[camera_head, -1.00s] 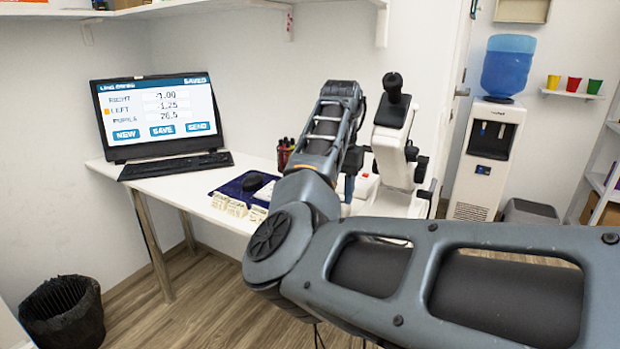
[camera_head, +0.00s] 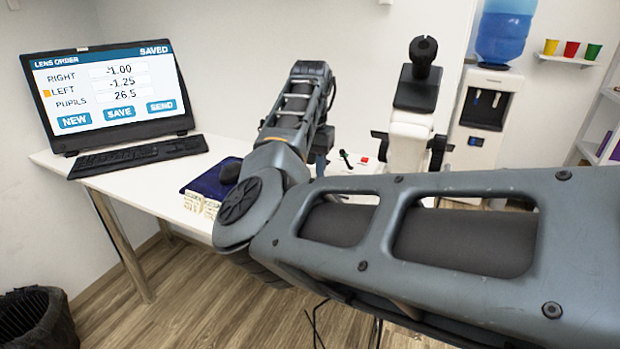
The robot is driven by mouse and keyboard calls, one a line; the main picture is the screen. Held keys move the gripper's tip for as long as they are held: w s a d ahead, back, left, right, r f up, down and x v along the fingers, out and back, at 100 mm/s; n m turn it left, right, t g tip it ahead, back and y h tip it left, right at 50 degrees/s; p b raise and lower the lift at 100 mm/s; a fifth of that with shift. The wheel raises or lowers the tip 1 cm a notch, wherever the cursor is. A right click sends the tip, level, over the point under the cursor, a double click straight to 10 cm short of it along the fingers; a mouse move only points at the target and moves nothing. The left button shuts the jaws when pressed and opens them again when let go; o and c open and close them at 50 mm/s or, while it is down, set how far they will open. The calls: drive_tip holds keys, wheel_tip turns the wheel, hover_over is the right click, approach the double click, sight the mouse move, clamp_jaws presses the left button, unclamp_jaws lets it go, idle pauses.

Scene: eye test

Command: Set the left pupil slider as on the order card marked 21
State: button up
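My arm crosses the right and middle of the view, and its forearm (camera_head: 298,115) rises over the desk. No gripper fingers can be made out; the arm's end is hidden behind my own links. The monitor (camera_head: 105,95) reads LENS ORDER, SAVED, RIGHT -1.00, LEFT -1.25, PUPILS 26.5, with an orange mark beside LEFT. A white instrument with a black top (camera_head: 418,88) stands right of my forearm, its lower part hidden by my arm. I cannot make out the left pupil slider or an order card marked 21.
A black bin (camera_head: 35,320) stands at lower left. A water cooler (camera_head: 484,105) is behind.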

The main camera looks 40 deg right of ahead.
drive_tip(key=shift+f, duration=1.3)
drive_tip(key=shift+c, duration=0.4)
clamp_jaws()
